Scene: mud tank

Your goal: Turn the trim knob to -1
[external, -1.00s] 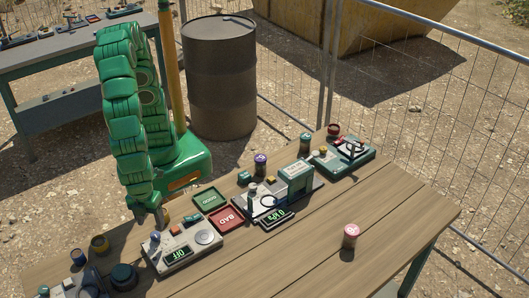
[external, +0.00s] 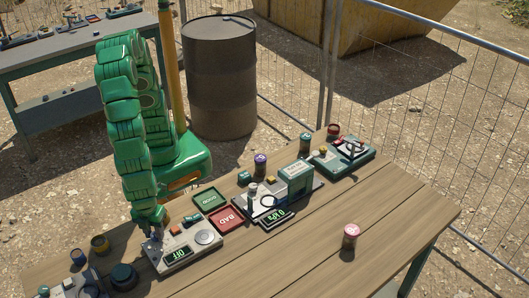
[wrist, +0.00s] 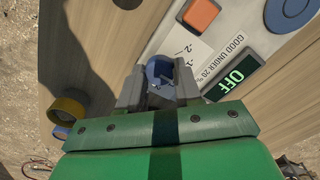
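A light grey meter box (external: 190,250) stands at the left of the wooden table. Its display (external: 179,254) reads OFF. In the wrist view the blue trim knob (wrist: 161,73) sits beside a white scale label (wrist: 190,50) on which -2 shows; other marks are partly hidden. My gripper (wrist: 160,80) is over the knob, with one finger on each side of it. The fingers look apart, with narrow gaps beside the knob; firm contact does not show. In the external view my gripper (external: 153,232) is at the box's back left corner and hides the knob.
An orange button (wrist: 201,14) and a round dial (external: 204,237) are on the box. Green GOOD (external: 207,207) and red BAD (external: 237,222) trays lie to the right. The front right table is mostly clear.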

